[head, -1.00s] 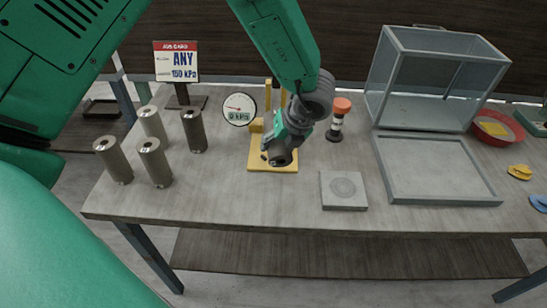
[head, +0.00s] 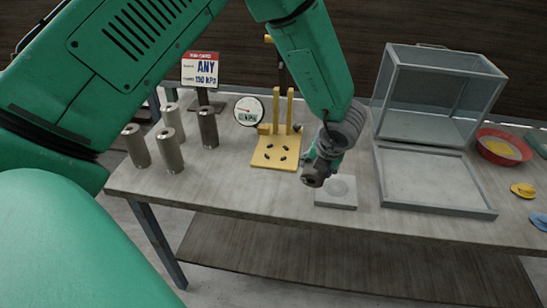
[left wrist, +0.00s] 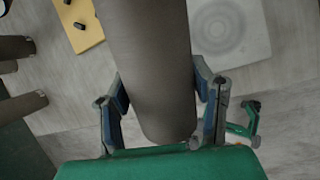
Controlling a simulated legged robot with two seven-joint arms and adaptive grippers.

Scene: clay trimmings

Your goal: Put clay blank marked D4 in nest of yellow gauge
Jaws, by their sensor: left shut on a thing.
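My left gripper (head: 318,170) hangs over the grey square plate, to the right of the yellow gauge. In the left wrist view its fingers (left wrist: 165,108) are shut on a grey-brown clay blank (left wrist: 148,60). No mark shows on that blank. The yellow gauge (head: 262,161) has a flat base with several small black pegs, two upright posts and a round dial (head: 249,111). Its base is bare of any blank. Its corner shows in the left wrist view (left wrist: 84,36). Several other clay blanks (head: 169,150) stand upright at the left; their marks are too small to read.
The grey square plate (head: 345,203) with ring marks lies under my gripper. A shallow grey tray (head: 430,180), a clear box (head: 440,95), a red bowl (head: 500,150) and a yellow item (head: 523,190) are at the right. A sign (head: 201,70) stands behind the blanks.

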